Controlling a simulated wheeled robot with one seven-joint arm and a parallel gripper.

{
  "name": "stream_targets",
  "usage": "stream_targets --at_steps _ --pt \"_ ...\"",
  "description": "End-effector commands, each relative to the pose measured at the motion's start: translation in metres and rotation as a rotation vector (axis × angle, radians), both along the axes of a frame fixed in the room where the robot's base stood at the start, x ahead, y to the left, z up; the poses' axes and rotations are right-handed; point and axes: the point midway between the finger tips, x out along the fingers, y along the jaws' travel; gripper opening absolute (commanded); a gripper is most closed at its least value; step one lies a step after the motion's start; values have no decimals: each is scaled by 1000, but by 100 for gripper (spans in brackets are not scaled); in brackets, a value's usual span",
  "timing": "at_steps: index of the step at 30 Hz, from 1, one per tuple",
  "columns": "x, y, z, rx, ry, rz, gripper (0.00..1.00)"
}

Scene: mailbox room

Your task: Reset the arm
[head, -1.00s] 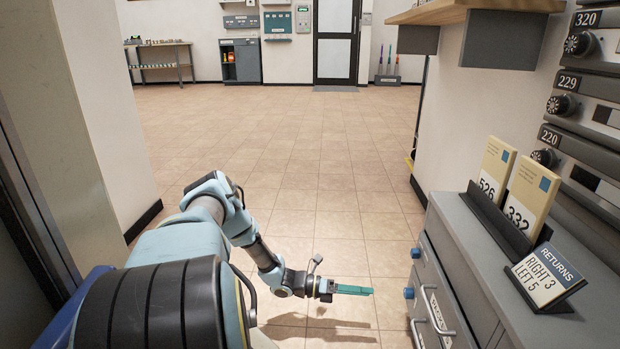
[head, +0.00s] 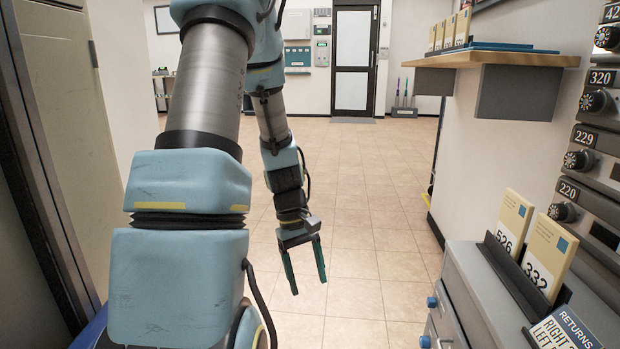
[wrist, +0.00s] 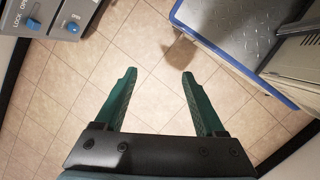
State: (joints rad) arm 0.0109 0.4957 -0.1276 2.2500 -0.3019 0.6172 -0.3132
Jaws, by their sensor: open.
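My gripper (head: 306,272) hangs from my raised arm near the middle of the head view, with its green fingers pointing down over the tiled floor (head: 355,297). The fingers are apart with nothing between them.
A grey cabinet (head: 480,277) with blue knobs stands at the right, holding number cards (head: 512,222) and a returns sign (head: 565,330). A wooden shelf (head: 495,58) juts out above it. Dial locks (head: 592,101) line the right wall. Open floor stretches to a door (head: 354,60).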

Motion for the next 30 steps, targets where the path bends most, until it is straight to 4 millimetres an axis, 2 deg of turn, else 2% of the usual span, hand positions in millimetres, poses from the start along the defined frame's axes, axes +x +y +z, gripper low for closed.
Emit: stream_targets --at_steps 1,6,16,18,26,30 --pt "-5 9 21 21 -61 -64 72" --pt "-21 34 61 83 -220 -264 72" --pt "-48 60 109 162 -414 -530 72" --pt "-48 61 127 165 -416 -540 72" --pt "-48 61 178 164 -414 -536 72" --pt "-48 61 217 163 -413 -535 72"
